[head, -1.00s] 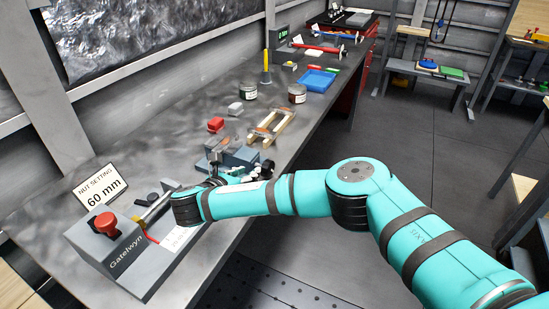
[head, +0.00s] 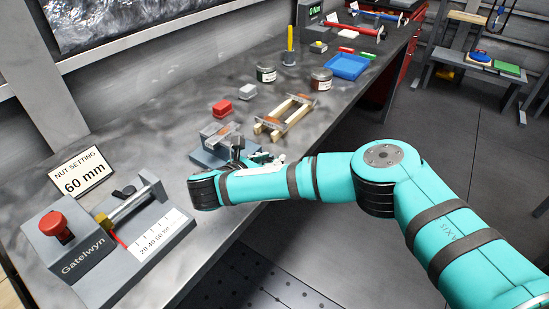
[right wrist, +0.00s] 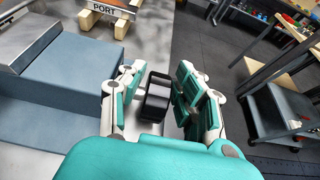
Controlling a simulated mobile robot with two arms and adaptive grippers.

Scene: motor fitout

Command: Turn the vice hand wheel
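The blue-grey vice (head: 208,156) stands on the bench, left of my right gripper (head: 255,160). Its blue-grey body (right wrist: 60,85) fills the left of the right wrist view, with a metal jaw at its upper left. A black piece, seemingly the hand wheel (right wrist: 157,97), sits between the fingers of my right gripper (right wrist: 163,82). The fingers stand apart on either side of it; whether they touch it is unclear. In the head view my wrist and fingers hide the wheel. My left gripper is not in view.
A wooden frame (head: 286,115), a red block (head: 222,108) and jars stand behind the vice. The bench's front edge runs beneath my arm.

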